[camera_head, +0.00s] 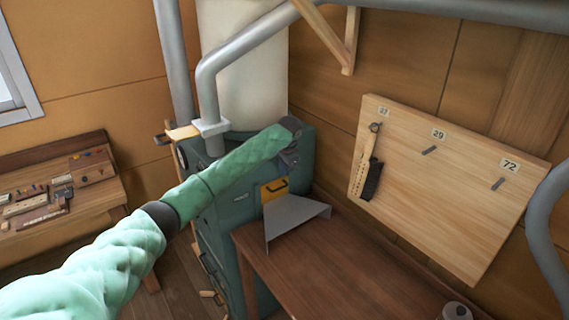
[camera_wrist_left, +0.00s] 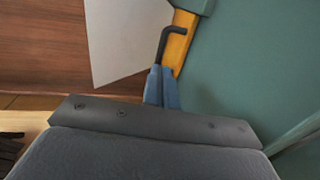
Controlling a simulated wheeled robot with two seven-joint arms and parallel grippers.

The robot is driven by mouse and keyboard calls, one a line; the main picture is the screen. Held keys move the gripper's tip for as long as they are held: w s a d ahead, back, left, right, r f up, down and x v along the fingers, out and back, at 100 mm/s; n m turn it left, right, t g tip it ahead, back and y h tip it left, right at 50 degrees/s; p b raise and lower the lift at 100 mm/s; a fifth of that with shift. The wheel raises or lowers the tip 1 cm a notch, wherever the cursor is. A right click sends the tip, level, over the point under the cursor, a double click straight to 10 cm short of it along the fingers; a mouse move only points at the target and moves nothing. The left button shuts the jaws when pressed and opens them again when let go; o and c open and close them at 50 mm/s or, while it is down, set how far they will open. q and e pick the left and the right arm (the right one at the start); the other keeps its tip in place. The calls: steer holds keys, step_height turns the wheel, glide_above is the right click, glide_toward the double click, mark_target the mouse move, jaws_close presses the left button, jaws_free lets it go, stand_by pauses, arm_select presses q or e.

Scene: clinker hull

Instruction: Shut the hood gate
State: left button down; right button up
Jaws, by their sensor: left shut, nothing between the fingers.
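A yellow gate plate (camera_head: 274,190) with a black handle is on the front of the green cabinet (camera_head: 226,215), just behind the grey sheet-metal hood (camera_head: 294,215). My left arm reaches across the cabinet, and my left gripper (camera_head: 289,156) is above the yellow plate. In the left wrist view the blue fingers (camera_wrist_left: 159,76) are shut and empty, close to the black hooked handle (camera_wrist_left: 174,32) on the yellow plate (camera_wrist_left: 181,44). I cannot tell whether they touch it. Part of the plate is hidden there. My right gripper is not in view.
A brown bench (camera_head: 335,270) stands below the hood. A wooden board (camera_head: 440,195) with a hanging brush is on the right wall. A tool table (camera_head: 120,195) stands at the left.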

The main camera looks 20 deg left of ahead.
arm_select(q)
step_height(320, 180, down, 7)
steer(key=a, duration=0.1)
steer(key=shift+w+a+r, duration=0.15)
steer(key=shift+w, duration=0.3)
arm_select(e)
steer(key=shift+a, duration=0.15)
